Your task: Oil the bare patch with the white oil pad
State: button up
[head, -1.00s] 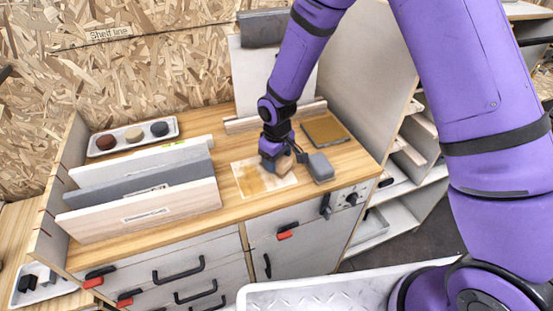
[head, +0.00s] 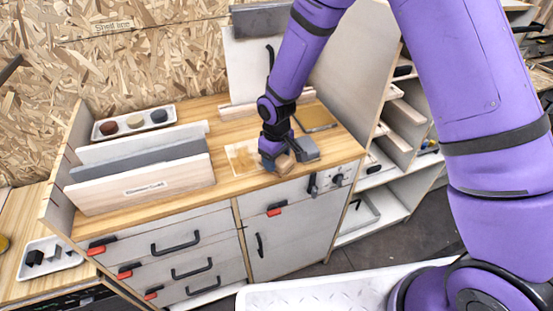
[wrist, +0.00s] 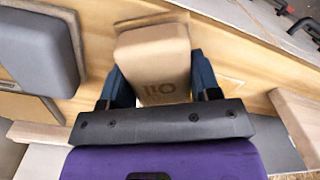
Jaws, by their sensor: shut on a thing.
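My gripper (head: 279,160) is shut on a tan block-shaped pad marked "Oil" (wrist: 152,62); the pad also shows in the head view (head: 285,163). The pad looks tan rather than white.
A grey block (head: 306,150) stands close to the right of my gripper; it also shows in the wrist view (wrist: 38,48). A brown square plate (head: 316,117) lies behind it. Upright boards (head: 140,185) and a tray (head: 133,122) of round pads stand left. The worktop's front edge is near.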

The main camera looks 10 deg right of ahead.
jog(key=shift+w+r, duration=0.1)
jog(key=shift+r, duration=4)
